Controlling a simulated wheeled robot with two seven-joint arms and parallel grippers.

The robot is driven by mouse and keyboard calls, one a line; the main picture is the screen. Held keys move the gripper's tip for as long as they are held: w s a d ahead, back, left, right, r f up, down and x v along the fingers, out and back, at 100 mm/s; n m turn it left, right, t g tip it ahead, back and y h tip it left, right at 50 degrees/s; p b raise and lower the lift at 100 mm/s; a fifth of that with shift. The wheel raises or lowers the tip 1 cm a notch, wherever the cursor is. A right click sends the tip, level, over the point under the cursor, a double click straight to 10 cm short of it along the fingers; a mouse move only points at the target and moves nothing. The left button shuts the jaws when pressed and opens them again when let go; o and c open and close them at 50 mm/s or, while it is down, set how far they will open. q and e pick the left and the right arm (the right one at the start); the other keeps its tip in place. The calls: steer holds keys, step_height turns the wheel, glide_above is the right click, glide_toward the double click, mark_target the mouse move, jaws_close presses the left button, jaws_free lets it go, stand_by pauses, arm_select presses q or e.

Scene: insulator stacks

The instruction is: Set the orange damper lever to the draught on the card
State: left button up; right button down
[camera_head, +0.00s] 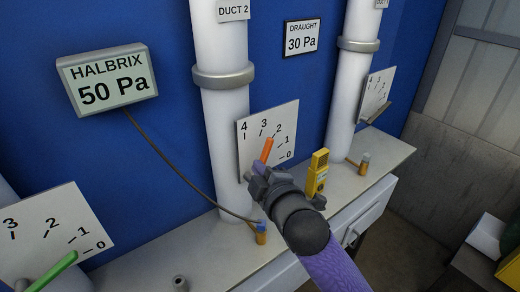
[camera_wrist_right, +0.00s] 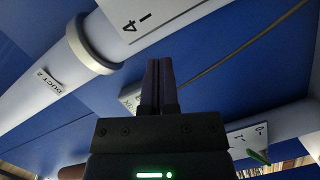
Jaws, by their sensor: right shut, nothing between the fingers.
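The orange damper lever (camera_head: 266,149) lies against the white scale plate (camera_head: 285,116) on the duct marked DUCT 2. Its tip points up, between the 3 and 2 marks. The draught card (camera_head: 301,38) reads 30 Pa. The grey HALBRIX gauge (camera_head: 107,78) reads 50 Pa. My right gripper (camera_head: 256,178) is shut and empty, just below the lever, covering its lower end; I cannot tell whether they touch. In the right wrist view the shut fingers (camera_wrist_right: 160,84) show, and the orange lever does not. My left gripper is out of view.
A green lever (camera_head: 52,270) on another plate is at the lower left. A yellow device (camera_head: 318,172) stands on the ledge right of my gripper. A cable (camera_head: 165,160) runs from the gauge to an orange-brown fitting (camera_head: 261,233). Another duct (camera_head: 350,95) stands at right.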

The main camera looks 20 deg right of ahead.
mark_target(264, 156)
steer(key=w, duration=0.5)
steer(key=shift+w+a+f, duration=0.2)
steer(key=shift+w+a, duration=0.15)
steer(key=d, duration=0.1)
steer(key=d+f, duration=0.1)
steer(key=d, duration=0.1)
steer(key=shift+w+d+f+p, duration=0.3)
steer(key=shift+w+p, duration=0.05)
steer(key=shift+w, duration=0.05)
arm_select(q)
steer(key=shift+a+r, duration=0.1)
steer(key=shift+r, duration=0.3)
